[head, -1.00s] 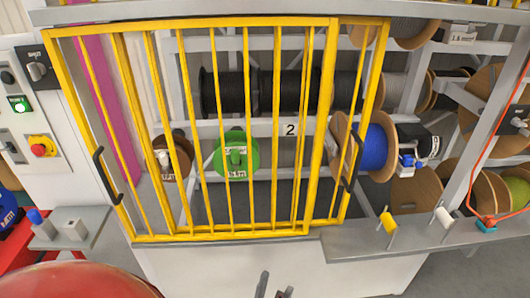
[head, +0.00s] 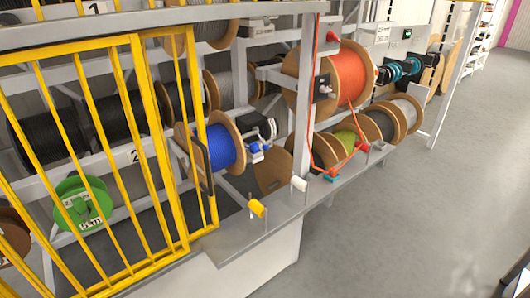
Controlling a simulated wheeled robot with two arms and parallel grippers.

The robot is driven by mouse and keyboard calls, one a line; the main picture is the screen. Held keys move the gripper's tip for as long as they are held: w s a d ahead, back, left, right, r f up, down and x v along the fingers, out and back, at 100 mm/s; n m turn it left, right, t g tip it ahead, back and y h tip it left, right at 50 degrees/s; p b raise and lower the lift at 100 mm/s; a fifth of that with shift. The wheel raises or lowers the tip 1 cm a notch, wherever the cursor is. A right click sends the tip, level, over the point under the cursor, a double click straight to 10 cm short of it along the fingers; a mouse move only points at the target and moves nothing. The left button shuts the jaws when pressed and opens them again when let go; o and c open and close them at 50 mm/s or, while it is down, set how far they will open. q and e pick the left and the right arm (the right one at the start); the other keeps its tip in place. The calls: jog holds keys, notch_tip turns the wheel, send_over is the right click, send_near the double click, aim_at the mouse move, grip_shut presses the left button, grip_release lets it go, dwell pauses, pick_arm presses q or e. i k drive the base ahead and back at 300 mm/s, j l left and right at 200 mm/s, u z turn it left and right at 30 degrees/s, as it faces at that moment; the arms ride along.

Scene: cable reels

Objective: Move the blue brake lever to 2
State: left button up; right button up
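A small blue lever-like part (head: 256,149) shows in the head view just right of the blue cable reel (head: 222,146), below a white and black unit (head: 262,128). It is too small to tell its setting or any marks on it. A plate with a 2 (head: 133,156) is on the rack behind the yellow gate (head: 146,130), left of the blue reel. Neither of my grippers shows in the head view.
The gate bars cover the left part of the rack, with a green reel (head: 82,205) behind them. A grey ledge (head: 290,208) with yellow (head: 257,208) and white (head: 299,184) handles runs before the reels. An orange reel (head: 351,72) is farther right. The floor (head: 400,220) at right is clear.

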aim_at(265, 147)
jog(key=i+l+u, duration=0.15)
jog(key=u, duration=0.5)
jog(key=i+l+u, duration=0.15)
jog(key=l, duration=0.3)
jog(key=i+l+u, duration=0.1)
jog(key=l, duration=0.35)
jog(key=i+l+u, duration=0.15)
jog(key=l, duration=0.35)
jog(key=i+l+u, duration=0.15)
jog(key=l, duration=0.35)
jog(key=i+l, duration=0.1)
jog(key=l, duration=0.4)
jog(key=i+l, duration=0.1)
jog(key=l, duration=0.45)
jog(key=i+l, duration=0.15)
jog(key=l, duration=0.35)
